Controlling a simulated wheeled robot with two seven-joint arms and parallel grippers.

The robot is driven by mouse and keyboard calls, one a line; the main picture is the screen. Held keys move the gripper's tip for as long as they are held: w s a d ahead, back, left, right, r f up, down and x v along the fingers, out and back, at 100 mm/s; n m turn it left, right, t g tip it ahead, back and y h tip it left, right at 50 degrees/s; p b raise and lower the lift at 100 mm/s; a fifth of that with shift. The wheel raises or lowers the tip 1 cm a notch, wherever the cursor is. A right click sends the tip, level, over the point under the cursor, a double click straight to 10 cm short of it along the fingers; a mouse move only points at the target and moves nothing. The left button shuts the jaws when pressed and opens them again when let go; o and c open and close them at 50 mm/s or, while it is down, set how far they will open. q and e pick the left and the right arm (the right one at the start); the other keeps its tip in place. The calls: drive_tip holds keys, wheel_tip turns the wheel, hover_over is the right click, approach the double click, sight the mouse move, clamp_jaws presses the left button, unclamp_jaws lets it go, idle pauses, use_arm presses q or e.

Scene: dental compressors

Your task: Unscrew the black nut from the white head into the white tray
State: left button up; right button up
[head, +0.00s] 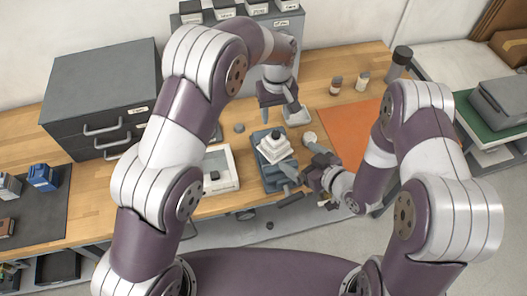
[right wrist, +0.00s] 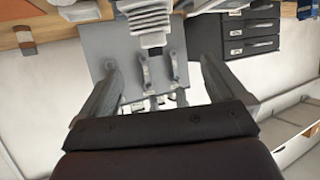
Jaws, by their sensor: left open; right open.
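The white head (head: 273,150) is a stepped, ribbed white block on a blue-grey vise (head: 270,178) at the bench's front. A small dark piece (head: 275,134) sits on top of it and looks like the black nut. The white tray (head: 234,184) lies left of the vise with a small black piece (head: 214,175) in it. My left gripper (head: 278,106) is open above and behind the head, apart from it. My right gripper (head: 296,172) is open at the vise's right. In the right wrist view the ribbed head (right wrist: 150,18) and grey vise (right wrist: 125,50) show beyond its spread fingers.
A dark drawer cabinet (head: 105,95) stands at the left. An orange mat (head: 350,135) lies to the right, with small bottles (head: 336,84) behind it. A small white round dish (head: 310,138) is right of the vise. The bench's front edge is close to the vise.

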use_arm(q)
drive_tip(key=shift+w+d+f, duration=0.3)
drive_tip(key=shift+w+d, duration=0.2)
drive_tip(key=shift+w, duration=0.05)
use_arm(e)
approach(279, 140)
drive_tip(key=x, duration=0.3)
drive_tip(key=shift+w+d+f, duration=0.1)
drive_tip(key=shift+w+f, duration=0.05)
drive_tip(key=shift+f, duration=0.1)
use_arm(q)
drive_tip(key=shift+s+a+r, duration=0.1)
drive_tip(key=shift+s+a, duration=0.1)
drive_tip(key=shift+a, duration=0.1)
use_arm(e)
drive_tip(key=x, duration=0.8)
drive_tip(key=shift+a+r, duration=0.2)
drive_tip(key=shift+r, duration=0.05)
use_arm(q)
drive_tip(key=shift+w+d, duration=0.1)
drive_tip(key=shift+d, duration=0.05)
use_arm(e)
drive_tip(key=shift+w+f, duration=0.15)
drive_tip(key=shift+w, duration=0.05)
drive_tip(key=shift+a, duration=0.1)
drive_tip(key=shift+s, duration=0.1)
